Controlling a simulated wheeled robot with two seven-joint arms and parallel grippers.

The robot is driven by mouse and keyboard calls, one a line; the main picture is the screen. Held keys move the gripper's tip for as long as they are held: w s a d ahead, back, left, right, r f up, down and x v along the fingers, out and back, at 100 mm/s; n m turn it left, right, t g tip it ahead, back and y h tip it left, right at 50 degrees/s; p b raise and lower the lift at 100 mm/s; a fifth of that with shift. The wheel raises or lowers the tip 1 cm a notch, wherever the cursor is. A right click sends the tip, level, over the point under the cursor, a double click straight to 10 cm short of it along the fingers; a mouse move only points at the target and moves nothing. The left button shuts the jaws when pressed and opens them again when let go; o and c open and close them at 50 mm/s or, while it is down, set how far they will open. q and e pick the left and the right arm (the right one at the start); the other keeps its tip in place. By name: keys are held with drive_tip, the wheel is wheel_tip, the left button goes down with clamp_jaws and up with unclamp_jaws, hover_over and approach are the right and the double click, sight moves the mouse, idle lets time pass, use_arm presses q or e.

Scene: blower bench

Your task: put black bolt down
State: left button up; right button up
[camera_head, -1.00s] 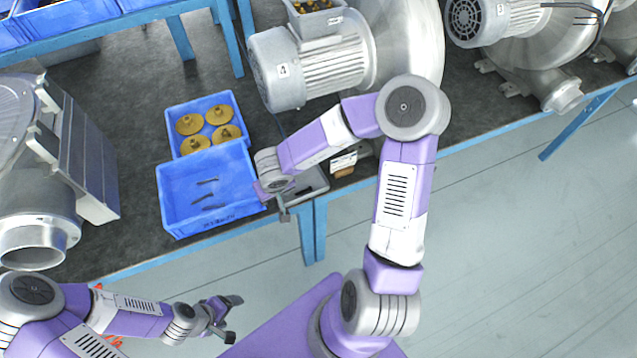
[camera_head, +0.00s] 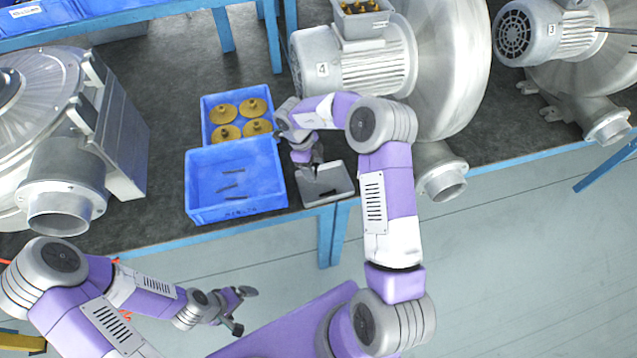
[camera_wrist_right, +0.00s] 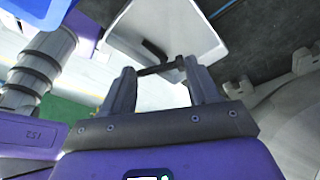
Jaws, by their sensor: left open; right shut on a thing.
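My right gripper (camera_head: 312,172) is shut on the black bolt (camera_wrist_right: 162,67), which lies across between its two fingertips in the right wrist view. The fingertips are over the small grey tray (camera_head: 340,178) at the front edge of the bench; the tray also shows in the right wrist view (camera_wrist_right: 190,28). A dark elongated shape lies on the tray just beyond the bolt; I cannot tell whether it is another bolt or a shadow. My left gripper (camera_head: 243,310) is open and empty, in front of the bench over the floor.
A blue bin (camera_head: 200,210) with a few dark bolts inside stands left of the tray. Behind it is a blue bin (camera_head: 208,140) with several yellow-brown round parts. A large blower with motor 4 (camera_head: 350,65) stands behind the tray; another blower (camera_head: 60,185) is at the left.

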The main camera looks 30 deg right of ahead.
sight(317, 188)
wheel_tip(317, 188, down, 8)
drive_tip(key=shift+w+f+b, duration=0.1)
drive_tip(key=shift+f+b, duration=0.15)
drive_tip(key=shift+b, duration=0.6)
drive_tip(key=o, duration=1)
drive_tip(key=shift+f, duration=0.1)
drive_tip(key=shift+o, duration=0.2)
drive_tip(key=p+v, duration=0.2)
drive_tip(key=v, duration=1)
